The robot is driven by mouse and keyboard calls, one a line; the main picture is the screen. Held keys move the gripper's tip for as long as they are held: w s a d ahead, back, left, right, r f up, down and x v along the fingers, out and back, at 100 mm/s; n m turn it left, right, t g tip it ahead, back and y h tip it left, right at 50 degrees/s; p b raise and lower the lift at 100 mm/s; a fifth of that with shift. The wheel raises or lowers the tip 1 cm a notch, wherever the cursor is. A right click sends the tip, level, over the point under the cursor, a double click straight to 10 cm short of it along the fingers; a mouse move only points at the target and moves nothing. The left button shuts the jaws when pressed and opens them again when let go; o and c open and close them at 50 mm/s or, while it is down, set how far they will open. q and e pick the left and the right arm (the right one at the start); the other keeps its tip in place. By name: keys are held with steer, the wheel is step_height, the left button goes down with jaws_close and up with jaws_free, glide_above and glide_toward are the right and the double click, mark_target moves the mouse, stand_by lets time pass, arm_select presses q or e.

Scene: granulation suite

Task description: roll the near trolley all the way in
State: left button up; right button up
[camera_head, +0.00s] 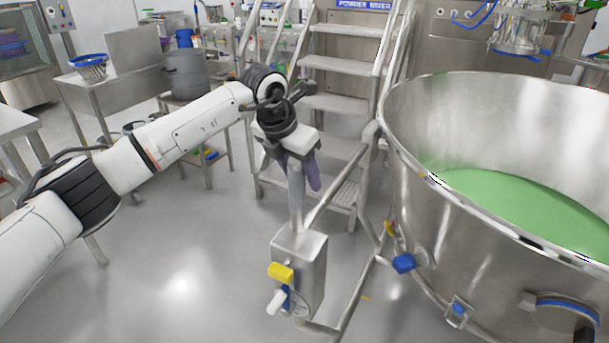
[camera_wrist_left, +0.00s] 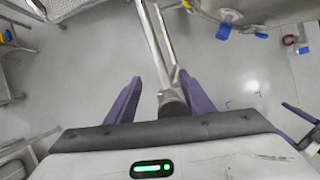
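The near trolley is a steel frame carrying a large round steel bowl (camera_head: 405,180) with green powder (camera_head: 530,210) in it. Its upright post (camera_head: 296,205) rises from a steel box (camera_head: 300,262) with a yellow block and a white-tipped lever. My left gripper (camera_head: 303,175) is over the top of this post. In the left wrist view, its purple fingers (camera_wrist_left: 160,78) are spread on either side of the post (camera_wrist_left: 171,104), with a gap on the left side. My right gripper seems to show only as purple parts (camera_wrist_left: 300,112) at the wrist view's right edge; the head view does not show it.
Steel steps (camera_head: 335,105) with handrails stand behind the post. A steel pot (camera_head: 186,75) on a stand and a bench with a blue-rimmed basket (camera_head: 90,68) are at the left. Grey floor (camera_head: 180,265) is open left of the trolley.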

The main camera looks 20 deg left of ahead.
arm_select(q)
steer(key=shift+s+d, duration=0.15)
steer(key=shift+d, duration=0.1)
steer(key=v, duration=1)
steer(key=shift+r+b, duration=0.2)
steer(key=shift+b, duration=0.1)
